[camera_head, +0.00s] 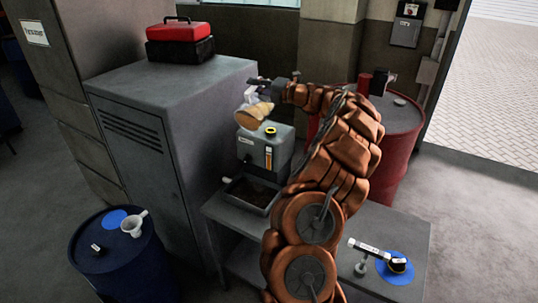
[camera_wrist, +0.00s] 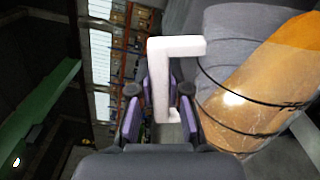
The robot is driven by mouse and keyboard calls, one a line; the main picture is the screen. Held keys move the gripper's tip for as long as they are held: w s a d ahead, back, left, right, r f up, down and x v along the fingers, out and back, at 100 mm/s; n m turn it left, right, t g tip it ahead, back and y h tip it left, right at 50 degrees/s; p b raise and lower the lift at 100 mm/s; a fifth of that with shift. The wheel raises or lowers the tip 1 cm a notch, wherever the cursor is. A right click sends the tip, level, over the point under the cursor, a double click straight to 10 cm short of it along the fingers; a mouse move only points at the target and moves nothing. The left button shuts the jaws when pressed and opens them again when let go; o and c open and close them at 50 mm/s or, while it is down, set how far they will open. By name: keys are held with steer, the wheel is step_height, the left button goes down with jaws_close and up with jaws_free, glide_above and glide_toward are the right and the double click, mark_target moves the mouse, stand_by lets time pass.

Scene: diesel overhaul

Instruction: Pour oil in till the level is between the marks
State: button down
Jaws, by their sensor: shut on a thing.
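My gripper (camera_head: 260,83) is shut on the white handle (camera_wrist: 163,85) of a see-through oil jug (camera_wrist: 265,90). The jug holds amber oil and has dark bands round it. In the head view the jug (camera_head: 255,113) is tilted, above the left part of a grey tank (camera_head: 258,150). A yellow-rimmed dark filler opening (camera_head: 270,131) is on the tank's top, just below and right of the jug. No stream of oil can be made out. An amber sight gauge (camera_head: 268,157) is on the tank's front; its marks and exact level are too small to read.
A dark tray (camera_head: 246,200) lies before the tank on the grey bench (camera_head: 395,228). A blue disc (camera_head: 382,273) with a dark round part stands at right. A white funnel (camera_head: 134,224) is on the blue drum (camera_head: 125,270). A cabinet (camera_head: 130,135) and red drum (camera_head: 402,150) flank the tank.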

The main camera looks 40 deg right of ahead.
steer(key=shift+s+a+r, duration=0.1)
steer(key=shift+a+r, duration=0.25)
steer(key=shift+r, duration=1.15)
steer(key=shift+s+a+r, duration=0.1)
steer(key=shift+a+r, duration=0.3)
steer(key=shift+r, duration=1.15)
steer(key=shift+s+a+r, duration=0.1)
steer(key=shift+a+r, duration=0.25)
steer(key=shift+r, duration=1.15)
